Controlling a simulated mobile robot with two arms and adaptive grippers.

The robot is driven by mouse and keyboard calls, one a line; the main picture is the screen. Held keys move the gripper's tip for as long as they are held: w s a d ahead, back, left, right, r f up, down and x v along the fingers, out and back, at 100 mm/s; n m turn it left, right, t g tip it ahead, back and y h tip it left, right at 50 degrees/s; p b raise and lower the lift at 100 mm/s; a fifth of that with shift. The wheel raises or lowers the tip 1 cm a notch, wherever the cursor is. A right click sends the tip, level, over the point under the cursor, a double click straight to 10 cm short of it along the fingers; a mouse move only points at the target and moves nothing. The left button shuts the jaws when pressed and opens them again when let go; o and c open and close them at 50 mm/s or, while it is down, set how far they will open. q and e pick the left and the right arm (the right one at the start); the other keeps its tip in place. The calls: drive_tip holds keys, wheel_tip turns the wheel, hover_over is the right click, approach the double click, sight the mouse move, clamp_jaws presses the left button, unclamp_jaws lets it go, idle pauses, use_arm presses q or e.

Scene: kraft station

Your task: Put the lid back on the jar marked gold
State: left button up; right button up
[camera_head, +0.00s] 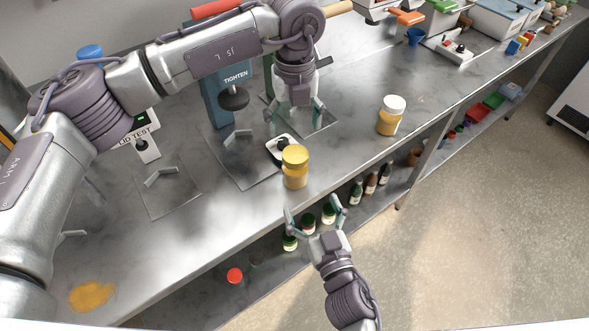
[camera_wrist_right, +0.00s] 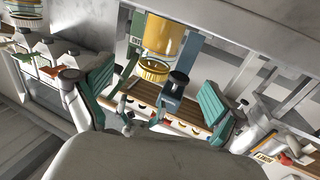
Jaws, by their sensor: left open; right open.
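A jar with amber contents and a gold lid (camera_head: 295,155) on its top stands near the counter's front edge. It also shows large in the right wrist view (camera_wrist_right: 165,38), between and beyond the fingers. A second amber jar with a white lid (camera_head: 391,119) stands further right. I cannot read a "gold" mark on either jar. My left gripper (camera_head: 294,114) is open over the counter behind the gold-lidded jar, with nothing visible between its fingers. My right gripper (camera_head: 316,211) is open and empty in front of the counter edge, below and apart from that jar.
A blue stand marked TIGHTEN (camera_head: 217,100) and a LID TEST stand (camera_head: 145,148) are at the left. A small black-knobbed device (camera_head: 281,147) sits beside the gold-lidded jar. A yellow patch (camera_head: 92,295) lies front left. Counter between the jars is clear.

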sight(295, 154)
use_arm(q)
drive_tip(key=shift+s+d+r, duration=0.1)
use_arm(e)
drive_tip(key=x, duration=1.1)
drive_tip(key=shift+w, duration=0.2)
drive_tip(key=shift+c, duration=0.3)
clamp_jaws()
use_arm(q)
drive_tip(key=shift+f, duration=4)
